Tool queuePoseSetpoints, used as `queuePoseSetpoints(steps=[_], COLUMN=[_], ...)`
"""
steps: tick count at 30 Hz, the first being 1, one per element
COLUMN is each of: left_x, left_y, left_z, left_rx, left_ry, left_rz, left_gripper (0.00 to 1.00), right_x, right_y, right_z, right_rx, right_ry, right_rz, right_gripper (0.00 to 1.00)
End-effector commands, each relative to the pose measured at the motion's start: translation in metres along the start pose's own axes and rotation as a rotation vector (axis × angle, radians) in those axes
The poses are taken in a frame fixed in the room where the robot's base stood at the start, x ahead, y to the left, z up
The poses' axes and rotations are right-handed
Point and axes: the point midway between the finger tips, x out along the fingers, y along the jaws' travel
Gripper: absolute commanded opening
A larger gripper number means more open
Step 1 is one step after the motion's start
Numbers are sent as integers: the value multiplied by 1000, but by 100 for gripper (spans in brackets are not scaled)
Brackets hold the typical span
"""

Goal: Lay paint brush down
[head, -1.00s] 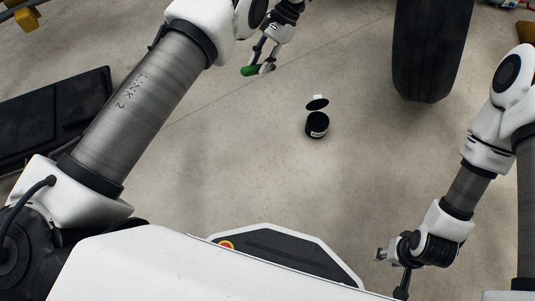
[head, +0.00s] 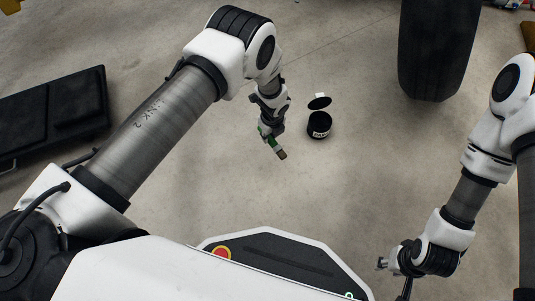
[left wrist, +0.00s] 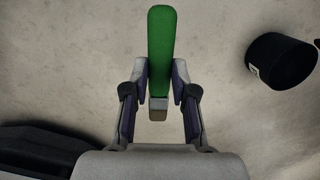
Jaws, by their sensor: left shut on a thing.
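The paint brush (head: 276,148) has a green handle and a pale brownish head. In the left wrist view its green handle (left wrist: 161,50) points away from the wrist, and its head sits between the fingers near the palm. My left gripper (head: 267,135) is shut on the brush and holds it left of a black pot; its height above the floor is hard to tell. It also shows in the left wrist view (left wrist: 160,88). My right gripper (head: 388,264) is at the lower right, away from the brush; its fingers are too small to read.
The black pot (head: 319,126) with an open lid (head: 319,102) stands on the concrete floor. A large tyre (head: 437,50) stands at the upper right. A black flat case (head: 50,115) lies at the left. The floor between the pot and my base is clear.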

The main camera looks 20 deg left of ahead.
Motion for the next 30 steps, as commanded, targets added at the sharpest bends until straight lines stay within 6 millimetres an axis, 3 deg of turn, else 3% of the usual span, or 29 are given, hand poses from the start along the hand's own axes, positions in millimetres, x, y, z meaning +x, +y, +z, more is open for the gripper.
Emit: queuePoseSetpoints(steps=[1, 3, 11, 22, 30], left_x=[21, 36, 52, 99, 107], left_y=[11, 22, 29, 30, 30], left_z=[-12, -25, -34, -40, -41], left_rx=[5, 8, 11, 11, 11], left_ry=[25, 62, 102, 101, 100], left_rz=[8, 14, 24, 24, 24], left_gripper=[0, 0, 0, 0, 0], right_x=[7, 9, 19, 68, 70], right_y=[0, 0, 0, 2, 2], right_z=[0, 0, -1, -4, -7], right_rx=[0, 0, 2, 9, 4], right_ry=[0, 0, 2, 10, 19], right_rz=[0, 0, 0, 1, 2], right_gripper=[40, 40, 40, 40, 40])
